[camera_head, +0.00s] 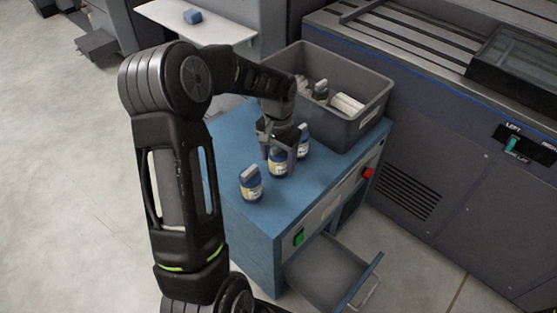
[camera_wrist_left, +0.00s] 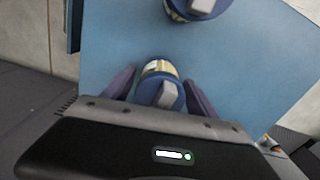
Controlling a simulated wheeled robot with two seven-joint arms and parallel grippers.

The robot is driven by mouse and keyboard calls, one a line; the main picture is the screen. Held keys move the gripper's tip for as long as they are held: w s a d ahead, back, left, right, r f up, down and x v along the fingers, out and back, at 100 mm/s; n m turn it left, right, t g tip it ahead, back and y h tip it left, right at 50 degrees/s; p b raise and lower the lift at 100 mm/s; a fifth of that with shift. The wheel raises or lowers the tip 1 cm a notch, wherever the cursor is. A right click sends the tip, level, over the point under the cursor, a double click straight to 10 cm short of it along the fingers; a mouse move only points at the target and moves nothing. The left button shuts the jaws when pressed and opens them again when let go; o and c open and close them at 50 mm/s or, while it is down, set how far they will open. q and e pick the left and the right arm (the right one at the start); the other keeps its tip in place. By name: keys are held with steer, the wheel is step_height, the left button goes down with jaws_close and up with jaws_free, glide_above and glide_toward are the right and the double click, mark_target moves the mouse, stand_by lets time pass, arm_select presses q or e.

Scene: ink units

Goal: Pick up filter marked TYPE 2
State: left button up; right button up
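Three small blue-capped filters with pale yellow labels stand upright in a row on the blue cabinet top. The near one (camera_head: 250,186) is free. The middle one (camera_head: 278,165) has my left gripper (camera_head: 279,160) over it. The far one (camera_head: 303,143) is partly behind the gripper. In the left wrist view a filter (camera_wrist_left: 160,93) stands between the two purple-grey fingers of my left gripper (camera_wrist_left: 160,82), which look open with a small gap beside it. Another filter (camera_wrist_left: 190,8) shows at the top edge. The label markings are too small to read. My right gripper is out of view.
A grey bin (camera_head: 362,123) with white parts and a filter stands at the back of the blue cabinet (camera_head: 232,212). An open drawer (camera_head: 322,272) juts out at the front right. A dark machine (camera_head: 430,150) stands at the right. A white shelf (camera_head: 220,32) holds a blue block (camera_head: 192,16).

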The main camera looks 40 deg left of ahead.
arm_select(q)
steer(key=c, duration=1.3)
step_height(320, 180, up, 10)
steer(key=shift+r+p, duration=0.1)
steer(key=shift+p, duration=0.65)
